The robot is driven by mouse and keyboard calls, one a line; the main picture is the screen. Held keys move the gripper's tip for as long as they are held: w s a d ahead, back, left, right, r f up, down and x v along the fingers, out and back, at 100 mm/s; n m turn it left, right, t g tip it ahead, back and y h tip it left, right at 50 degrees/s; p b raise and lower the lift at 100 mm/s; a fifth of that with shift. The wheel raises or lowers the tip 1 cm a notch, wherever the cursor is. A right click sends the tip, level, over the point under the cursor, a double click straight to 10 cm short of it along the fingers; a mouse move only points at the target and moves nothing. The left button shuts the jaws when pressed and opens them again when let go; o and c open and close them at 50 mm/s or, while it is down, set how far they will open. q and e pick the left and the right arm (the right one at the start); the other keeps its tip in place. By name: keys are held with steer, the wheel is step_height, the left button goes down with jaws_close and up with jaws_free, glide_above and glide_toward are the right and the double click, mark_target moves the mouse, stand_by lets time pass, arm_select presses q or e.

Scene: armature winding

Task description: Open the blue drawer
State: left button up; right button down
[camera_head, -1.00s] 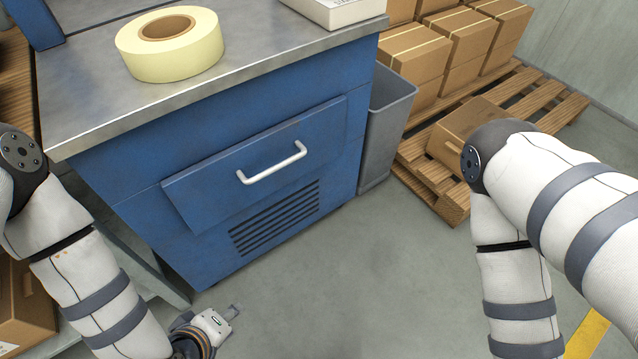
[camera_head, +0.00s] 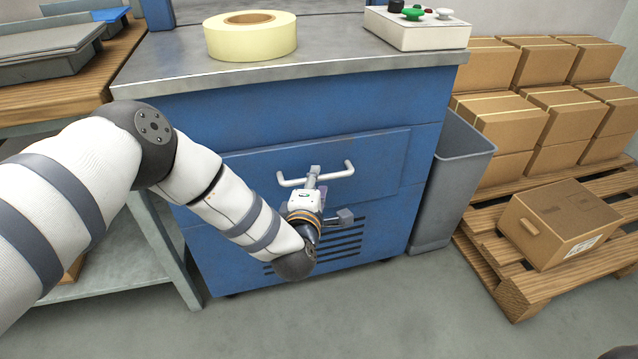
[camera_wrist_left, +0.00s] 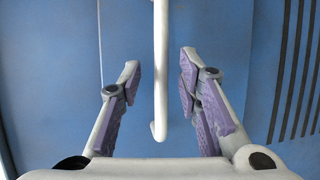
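The blue drawer (camera_head: 384,166) is in the front of the blue cabinet and looks closed in the head view. Its white handle (camera_head: 340,173) is a horizontal bar. My left gripper (camera_head: 314,173) is in front of the handle, near its middle, and hides part of it. In the left wrist view, the handle (camera_wrist_left: 160,60) runs between the two purple-padded fingers of the left gripper (camera_wrist_left: 160,85). The fingers are spread apart, with a gap on both sides of the bar. My right gripper is not in view.
A metal worktop (camera_head: 330,66) above the drawer holds a yellow tape roll (camera_head: 250,38) and a control box (camera_head: 417,28). A grey bin (camera_head: 462,170) stands right of the cabinet, beside a pallet (camera_head: 500,262) with cardboard boxes. The floor in front is clear.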

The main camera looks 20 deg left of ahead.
arm_select(q)
steer(key=shift+b+x, duration=0.3)
steer(key=shift+x, duration=1.05)
jaws_close()
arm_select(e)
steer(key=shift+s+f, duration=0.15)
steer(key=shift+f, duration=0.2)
